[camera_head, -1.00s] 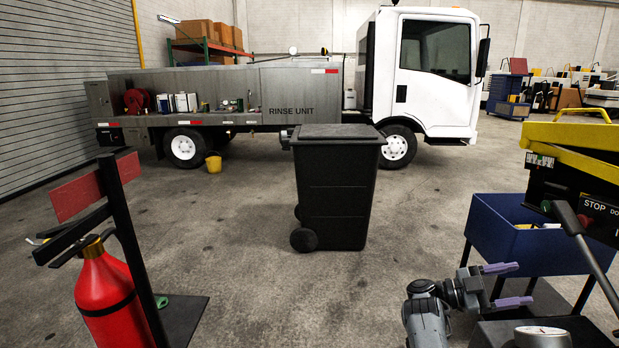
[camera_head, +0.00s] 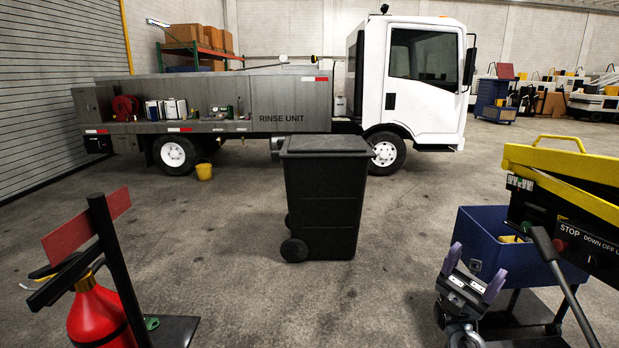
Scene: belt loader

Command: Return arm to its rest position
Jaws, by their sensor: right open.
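My right gripper (camera_head: 473,272) shows at the lower right in the head view. Its two purple-grey fingers point up and stand apart, with nothing between them. The gripper overlaps the front left of the blue bin (camera_head: 482,240) in the picture; I cannot tell whether they touch. The right forearm runs out of the bottom edge of the view. My left gripper is not in view.
A yellow-and-black belt loader part (camera_head: 570,185) with a lever stands at the right. A black wheeled bin (camera_head: 325,200) stands mid-floor. A red fire extinguisher (camera_head: 97,315) on a stand is at the lower left. A white truck (camera_head: 425,80) stands behind. Open floor lies between.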

